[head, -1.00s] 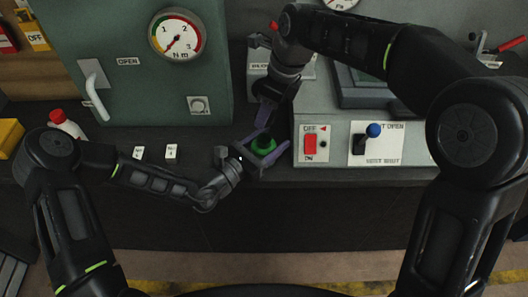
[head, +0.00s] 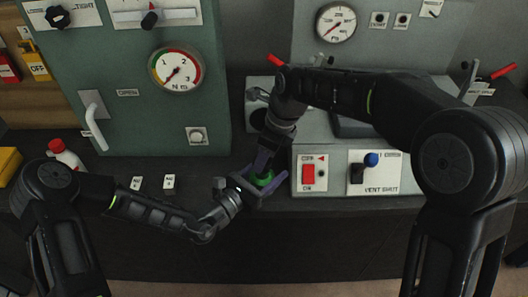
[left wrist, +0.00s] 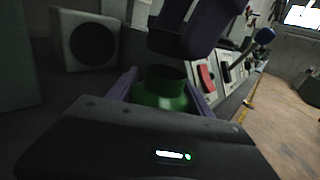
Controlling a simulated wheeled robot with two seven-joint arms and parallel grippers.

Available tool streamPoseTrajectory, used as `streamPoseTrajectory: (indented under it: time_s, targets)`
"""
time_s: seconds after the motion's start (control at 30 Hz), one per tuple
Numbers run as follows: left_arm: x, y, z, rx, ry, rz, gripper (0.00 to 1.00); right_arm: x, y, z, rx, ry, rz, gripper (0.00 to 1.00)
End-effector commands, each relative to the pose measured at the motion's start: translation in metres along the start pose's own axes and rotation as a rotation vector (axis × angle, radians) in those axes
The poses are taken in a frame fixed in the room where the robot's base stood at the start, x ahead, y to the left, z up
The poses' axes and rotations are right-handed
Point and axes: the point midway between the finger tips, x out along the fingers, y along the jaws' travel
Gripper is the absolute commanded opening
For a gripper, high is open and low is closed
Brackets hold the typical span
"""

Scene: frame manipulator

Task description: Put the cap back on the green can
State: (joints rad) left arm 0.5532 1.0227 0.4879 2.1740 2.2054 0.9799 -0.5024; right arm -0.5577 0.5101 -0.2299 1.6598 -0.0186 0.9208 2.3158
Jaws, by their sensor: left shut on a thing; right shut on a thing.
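The green can (head: 263,178) is upright between the purple fingers of my left gripper (head: 259,186), above the front edge of the bench. In the left wrist view the can's round green shoulder (left wrist: 160,100) sits between those fingers, with a dark top. My right gripper (head: 265,160) points down just above the can, and its dark purple fingers also show in the left wrist view (left wrist: 188,42). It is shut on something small. A dark green patch shows by its fingers there, likely the cap, but its shape is mostly hidden. Contact with the can is unclear.
A green panel with a torque gauge (head: 175,68) stands behind on the left. A grey control box with a red switch (head: 308,174) and blue-knobbed lever (head: 371,160) stands close right of the grippers. Two small label cards (head: 169,181) and a red-capped white bottle (head: 65,155) are left.

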Motion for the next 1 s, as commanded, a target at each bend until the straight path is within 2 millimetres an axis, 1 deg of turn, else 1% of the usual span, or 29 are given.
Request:
streamPoseTrajectory:
  time_s: [0.63,1.0]
  targets:
    - [0.0,0.0,0.0,0.0,0.0,0.0,0.0,0.0,0.0,0.0,0.0,0.0,0.0,0.05]
    - [0.0,0.0,0.0,0.0,0.0,0.0,0.0,0.017,0.0,-0.005,-0.001,0.001,0.0,0.05]
